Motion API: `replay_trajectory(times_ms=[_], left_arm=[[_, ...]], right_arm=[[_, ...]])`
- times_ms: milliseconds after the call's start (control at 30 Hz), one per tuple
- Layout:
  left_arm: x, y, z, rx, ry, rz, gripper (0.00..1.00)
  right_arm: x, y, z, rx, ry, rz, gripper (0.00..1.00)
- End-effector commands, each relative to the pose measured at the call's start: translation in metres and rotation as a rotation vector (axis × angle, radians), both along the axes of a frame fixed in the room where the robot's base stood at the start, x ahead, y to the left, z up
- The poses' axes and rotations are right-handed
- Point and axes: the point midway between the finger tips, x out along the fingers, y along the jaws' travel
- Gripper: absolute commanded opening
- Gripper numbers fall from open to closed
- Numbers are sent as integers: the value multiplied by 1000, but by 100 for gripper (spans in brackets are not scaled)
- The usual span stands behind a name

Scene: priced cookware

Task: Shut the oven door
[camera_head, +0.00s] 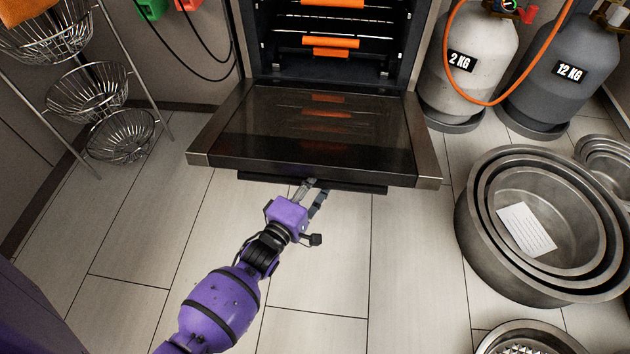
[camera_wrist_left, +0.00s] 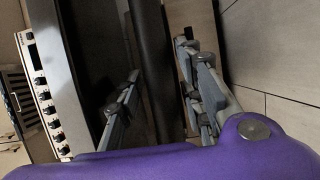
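The oven (camera_head: 335,40) stands open at the back of the head view. Its door (camera_head: 310,125) is swung down, lying about flat, with its dark glass face up. A dark bar handle (camera_head: 350,187) runs along the door's front edge. My purple left gripper (camera_head: 313,190) is at this handle, near its middle. In the left wrist view, the handle (camera_wrist_left: 152,50) runs between the two spread fingers (camera_wrist_left: 160,70), with gaps visible; the fingers do not look closed on it. My right gripper is not in view.
Gas cylinders (camera_head: 470,65) stand right of the oven. Stacked metal pots (camera_head: 480,235) are on the floor at the right. A wire basket rack (camera_head: 90,95) stands at the left. The tiled floor in front of the door is clear.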

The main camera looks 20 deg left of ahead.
Motion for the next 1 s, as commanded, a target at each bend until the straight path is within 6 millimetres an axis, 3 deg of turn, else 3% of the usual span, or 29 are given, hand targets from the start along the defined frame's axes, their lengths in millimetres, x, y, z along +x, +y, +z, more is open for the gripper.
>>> replay_trajectory(times_ms=[33, 233, 667, 867, 1000], left_arm=[[0, 0, 0, 0, 0, 0, 23], [0, 0, 0, 0, 0, 0, 0], [0, 1, 8, -5, 12, 0, 0], [3, 1, 33, -19, 54, -1, 0], [8, 3, 60, -35, 106, 0, 0]], right_arm=[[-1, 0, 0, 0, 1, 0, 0], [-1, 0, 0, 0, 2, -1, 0], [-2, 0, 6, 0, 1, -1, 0], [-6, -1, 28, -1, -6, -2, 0], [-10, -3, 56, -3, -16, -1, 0]])
